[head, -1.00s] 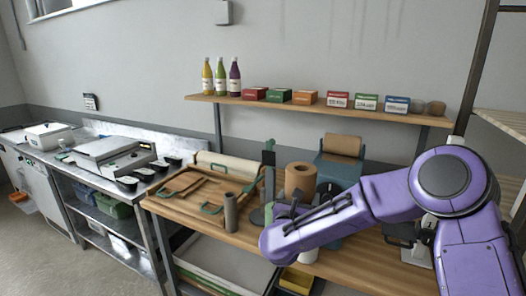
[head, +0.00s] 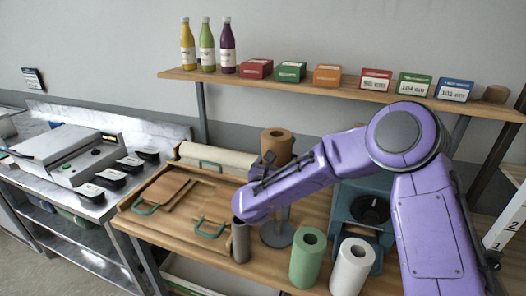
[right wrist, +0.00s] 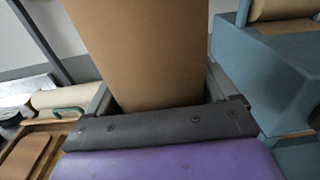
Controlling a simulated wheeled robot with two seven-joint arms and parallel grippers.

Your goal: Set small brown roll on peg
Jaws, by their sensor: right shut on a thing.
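The small brown roll (head: 277,144) is upright in the head view, behind my purple right arm. It fills the middle of the right wrist view (right wrist: 145,50), between the two fingers. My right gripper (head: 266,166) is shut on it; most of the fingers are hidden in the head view. A grey round stand base (head: 277,236) with a short visible part of a post, probably the peg, stands on the wooden table below the roll. My forearm hides the space between them, so I cannot tell whether roll and post touch. My left gripper is not in view.
A dark grey cylinder (head: 240,243), a green roll (head: 307,258) and a white roll (head: 351,268) stand near the front edge. A teal dispenser (head: 345,200) is on the right. A cream roll (head: 222,158) and wooden boards (head: 160,190) lie left. A shelf (head: 300,83) runs behind.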

